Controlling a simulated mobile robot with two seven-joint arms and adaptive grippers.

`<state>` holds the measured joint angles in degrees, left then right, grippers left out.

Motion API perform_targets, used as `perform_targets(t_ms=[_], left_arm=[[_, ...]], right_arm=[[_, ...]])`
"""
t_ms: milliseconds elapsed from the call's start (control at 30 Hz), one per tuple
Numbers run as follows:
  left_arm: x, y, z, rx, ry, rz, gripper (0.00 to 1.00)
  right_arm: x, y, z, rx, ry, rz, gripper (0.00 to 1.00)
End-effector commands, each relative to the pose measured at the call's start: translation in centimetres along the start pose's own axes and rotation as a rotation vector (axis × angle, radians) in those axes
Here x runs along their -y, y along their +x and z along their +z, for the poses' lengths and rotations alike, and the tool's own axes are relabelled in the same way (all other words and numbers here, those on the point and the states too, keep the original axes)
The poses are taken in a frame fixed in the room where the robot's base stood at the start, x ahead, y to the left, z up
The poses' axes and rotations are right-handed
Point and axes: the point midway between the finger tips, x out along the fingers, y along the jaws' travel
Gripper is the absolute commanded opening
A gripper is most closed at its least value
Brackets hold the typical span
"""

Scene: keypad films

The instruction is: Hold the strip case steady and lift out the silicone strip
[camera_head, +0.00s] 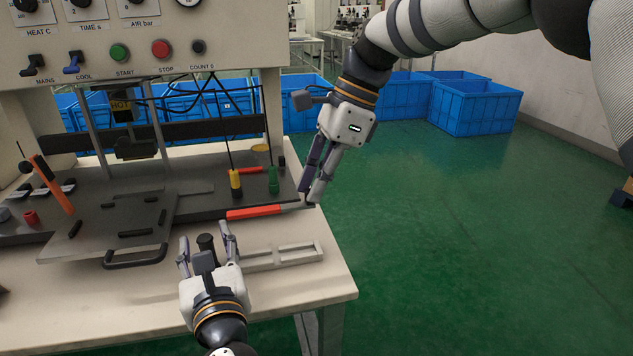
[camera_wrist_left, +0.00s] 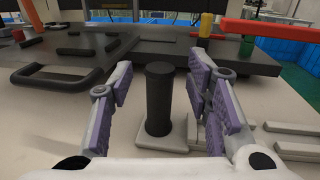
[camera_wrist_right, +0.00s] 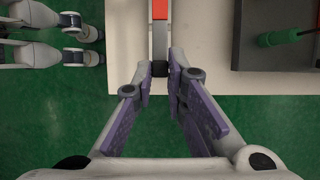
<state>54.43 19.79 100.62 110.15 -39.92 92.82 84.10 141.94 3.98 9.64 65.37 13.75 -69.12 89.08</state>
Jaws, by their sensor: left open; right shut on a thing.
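The pale, grooved strip case (camera_head: 285,257) lies near the table's front edge. A black upright post (camera_wrist_left: 159,98) stands on a pale square foot at its left end; a finger hides whether they join. My left gripper (camera_head: 205,237) is open, with its fingers on either side of the post. The silicone strip (camera_head: 253,212) is orange-red with a greyish part and a black end (camera_wrist_right: 159,69). My right gripper (camera_head: 309,202) is shut on that black end. In the left wrist view the strip (camera_wrist_left: 268,30) appears raised, clear of the case.
A dark platen with a black handle (camera_head: 136,258) lies left of my left gripper. A yellow-handled tool (camera_head: 235,183) and a green-handled tool (camera_head: 273,180) stand behind the strip. Blue crates (camera_head: 475,105) stand on the floor; the floor right of the table is clear.

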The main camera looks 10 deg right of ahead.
Motion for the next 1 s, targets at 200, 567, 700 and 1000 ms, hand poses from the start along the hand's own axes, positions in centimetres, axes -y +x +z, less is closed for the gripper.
perform_targets(t_ms=[200, 567, 700, 1000], left_arm=[[0.1, -1.8, 0.0, 0.0, -0.001, -0.003, 0.45], [0.1, -4.7, 0.0, 0.0, 0.0, -0.004, 0.45], [0.1, -5.8, 0.0, 0.0, -0.002, -0.003, 0.45], [0.0, -8.2, 0.0, -0.001, 0.0, -0.002, 0.45]], right_arm=[[0.0, 0.0, 0.0, 0.0, 0.0, 0.0, 0.0], [0.0, 0.0, 0.0, 0.0, 0.0, 0.0, 0.0], [0.0, 0.0, 0.0, 0.0, 0.0, 0.0, 0.0], [0.0, 0.0, 0.0, 0.0, 0.0, 0.0, 0.0]])
